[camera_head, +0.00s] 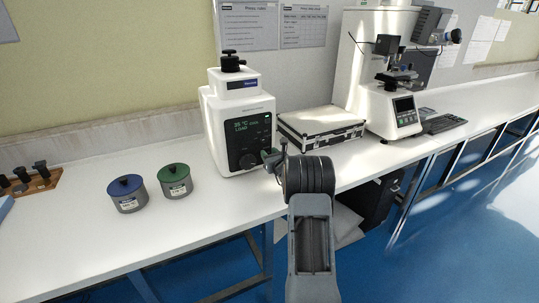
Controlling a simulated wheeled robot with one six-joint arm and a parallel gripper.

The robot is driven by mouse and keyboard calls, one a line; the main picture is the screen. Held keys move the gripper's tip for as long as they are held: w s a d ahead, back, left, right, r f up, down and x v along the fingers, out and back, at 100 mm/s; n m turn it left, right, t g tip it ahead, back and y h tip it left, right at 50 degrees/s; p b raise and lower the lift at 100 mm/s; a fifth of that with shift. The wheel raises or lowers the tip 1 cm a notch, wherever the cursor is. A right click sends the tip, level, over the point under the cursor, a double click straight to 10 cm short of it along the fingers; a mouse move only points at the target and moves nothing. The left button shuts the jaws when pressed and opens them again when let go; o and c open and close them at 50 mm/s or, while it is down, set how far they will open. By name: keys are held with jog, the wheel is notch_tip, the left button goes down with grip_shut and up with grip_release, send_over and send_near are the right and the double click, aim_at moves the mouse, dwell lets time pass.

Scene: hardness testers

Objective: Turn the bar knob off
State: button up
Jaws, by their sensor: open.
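The white tester (232,128) stands on the bench, with a dark front panel and a lit display reading "LOAD". A dark round knob (247,161) sits low on that panel; its bar and the way it points are too small to make out. My gripper (268,157) is open in front of the panel, just right of the knob. Whether its fingers touch the knob or panel I cannot tell. My arm's wrist partly hides the gripper.
A blue-lidded pot (128,196) and a green-lidded pot (175,182) stand left of the tester. A silver-edged case (320,127) lies behind my arm, and a larger tester (390,108) stands farther right.

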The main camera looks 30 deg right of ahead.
jog(key=shift+w, duration=0.1)
grip_shut()
dwell(0.4)
